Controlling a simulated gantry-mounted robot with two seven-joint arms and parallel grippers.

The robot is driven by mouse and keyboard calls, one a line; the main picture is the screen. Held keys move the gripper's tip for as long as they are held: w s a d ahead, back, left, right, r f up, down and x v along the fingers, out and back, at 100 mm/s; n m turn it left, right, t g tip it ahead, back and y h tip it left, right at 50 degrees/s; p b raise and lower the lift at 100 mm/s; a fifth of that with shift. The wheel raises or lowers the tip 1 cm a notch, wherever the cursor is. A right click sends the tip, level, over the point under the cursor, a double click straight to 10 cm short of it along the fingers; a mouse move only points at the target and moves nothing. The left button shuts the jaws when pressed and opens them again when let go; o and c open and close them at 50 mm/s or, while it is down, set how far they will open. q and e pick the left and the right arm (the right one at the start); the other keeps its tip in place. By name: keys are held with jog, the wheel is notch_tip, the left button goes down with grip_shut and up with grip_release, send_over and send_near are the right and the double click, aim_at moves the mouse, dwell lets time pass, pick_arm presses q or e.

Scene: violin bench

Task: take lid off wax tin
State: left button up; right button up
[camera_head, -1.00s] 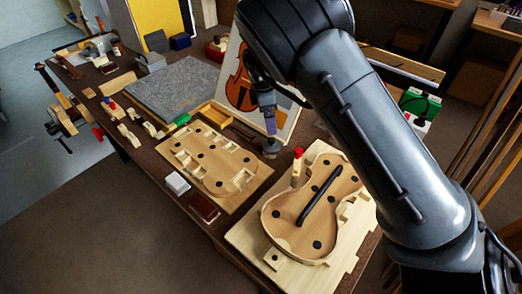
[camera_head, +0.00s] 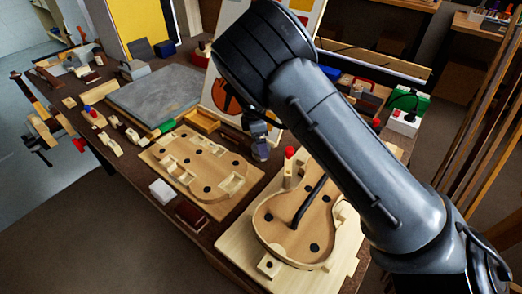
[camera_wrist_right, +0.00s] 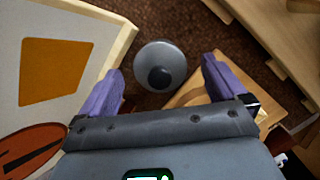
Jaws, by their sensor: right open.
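The wax tin (camera_wrist_right: 172,52) is round and grey, with a dark round knob (camera_wrist_right: 160,77) on top of its lid. It stands upright on the brown bench, and the lid appears to be on. In the head view the tin (camera_head: 261,151) is small and partly hidden by my right gripper (camera_head: 259,129). In the right wrist view the two purple fingers of my right gripper (camera_wrist_right: 161,66) are open, one on each side of the tin, with nothing held between them. The left gripper is not in view.
A framed violin picture (camera_head: 228,90) leans right behind the tin. Two wooden violin forms, one at left (camera_head: 152,157) and one in front (camera_head: 240,240), flank it. A red-topped peg (camera_head: 289,165) stands close on the right. A wooden box (camera_head: 203,122) lies to the left.

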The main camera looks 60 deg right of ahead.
jog(key=shift+f, duration=0.35)
jog(key=c, duration=1.1)
jog(key=shift+r, duration=0.1)
